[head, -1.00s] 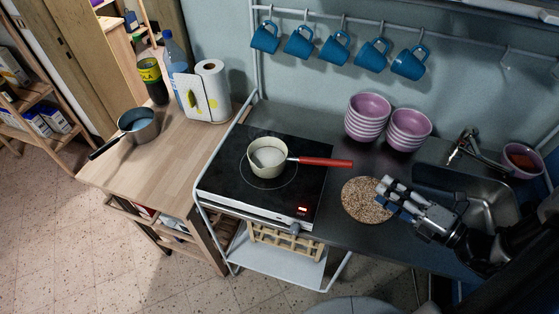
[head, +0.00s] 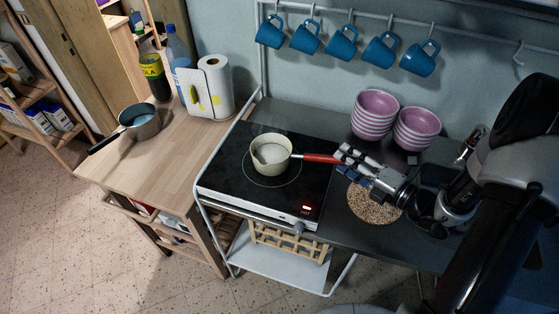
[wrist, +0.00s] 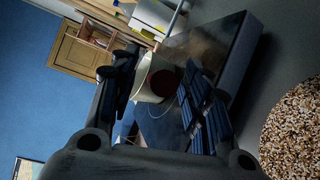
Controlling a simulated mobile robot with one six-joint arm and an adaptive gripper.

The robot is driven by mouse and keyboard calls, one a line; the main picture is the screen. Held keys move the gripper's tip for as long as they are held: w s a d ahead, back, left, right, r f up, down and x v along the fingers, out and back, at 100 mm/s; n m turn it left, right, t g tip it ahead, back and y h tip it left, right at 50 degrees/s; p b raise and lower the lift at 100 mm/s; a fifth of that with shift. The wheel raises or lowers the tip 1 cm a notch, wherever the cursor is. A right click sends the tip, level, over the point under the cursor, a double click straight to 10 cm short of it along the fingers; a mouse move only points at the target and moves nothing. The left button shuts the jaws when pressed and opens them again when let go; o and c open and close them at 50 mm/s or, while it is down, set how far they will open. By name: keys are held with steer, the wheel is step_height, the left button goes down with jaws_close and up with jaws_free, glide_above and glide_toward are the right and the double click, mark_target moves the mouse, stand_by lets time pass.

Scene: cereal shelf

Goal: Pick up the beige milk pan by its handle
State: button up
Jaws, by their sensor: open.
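The beige milk pan (head: 271,153) stands upright on the black hob (head: 226,160), its red handle (head: 316,158) pointing right. My gripper (head: 343,160) is open at the handle's free end, to the right of the pan. In the wrist view my gripper (wrist: 160,72) has its two dark fingers apart. The pan (wrist: 147,76) shows between them, with the reddish handle (wrist: 164,84) seen nearly end-on. I cannot tell whether a finger touches the handle.
A round cork mat (head: 374,206) lies below my gripper. Pink bowls (head: 374,115) (head: 416,129) are stacked behind it. Blue mugs (head: 342,46) hang from the rail above. A dark-handled blue-grey pan (head: 140,121) and a paper towel roll (head: 217,85) stand on the wooden counter.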

jaws_close()
stand_by(0.6)
steer(key=shift+r, duration=0.1)
stand_by(0.5)
